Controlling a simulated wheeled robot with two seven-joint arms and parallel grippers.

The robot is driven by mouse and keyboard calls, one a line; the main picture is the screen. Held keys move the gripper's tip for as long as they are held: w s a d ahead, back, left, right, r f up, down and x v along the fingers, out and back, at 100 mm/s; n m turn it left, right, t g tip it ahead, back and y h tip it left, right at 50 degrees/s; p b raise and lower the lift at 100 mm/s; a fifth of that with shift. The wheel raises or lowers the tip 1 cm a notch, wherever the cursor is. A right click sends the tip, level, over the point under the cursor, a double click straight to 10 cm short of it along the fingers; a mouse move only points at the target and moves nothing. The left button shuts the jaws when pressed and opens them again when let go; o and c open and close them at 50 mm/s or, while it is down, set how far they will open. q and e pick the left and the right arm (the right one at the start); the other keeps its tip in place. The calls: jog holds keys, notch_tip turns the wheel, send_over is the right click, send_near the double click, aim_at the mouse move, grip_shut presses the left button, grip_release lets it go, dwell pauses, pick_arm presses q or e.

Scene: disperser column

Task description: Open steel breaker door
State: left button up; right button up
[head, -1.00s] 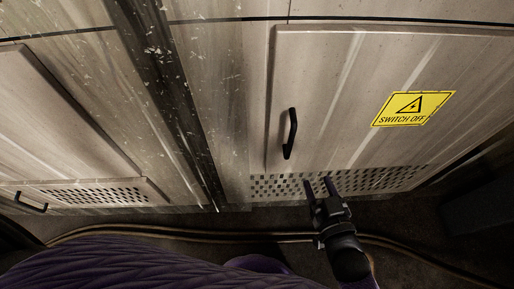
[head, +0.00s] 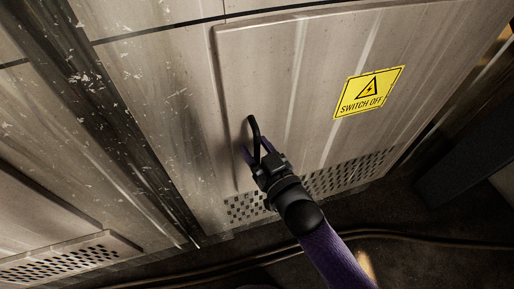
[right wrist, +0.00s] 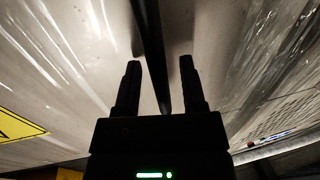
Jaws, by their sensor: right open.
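The steel breaker door (head: 300,90) is a pale, streaked panel with a yellow "SWITCH OFF" sign and a perforated vent strip at its bottom. It looks shut. Its black bar handle (head: 253,132) stands near its left edge. My right gripper (head: 257,153) is at the lower part of the handle, open. In the right wrist view, the handle (right wrist: 150,50) runs between the two open fingers (right wrist: 160,65), with a gap visible on each side. The gripper hides the handle's lower end in the head view. My left gripper is out of view.
A dark, scratched vertical post (head: 100,110) stands left of the door. Another vented panel (head: 60,258) is at lower left. Cables (head: 400,237) lie on the dark floor. A dark block (head: 455,170) stands at the right.

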grip_shut()
dwell(0.3)
dwell(0.4)
dwell(0.6)
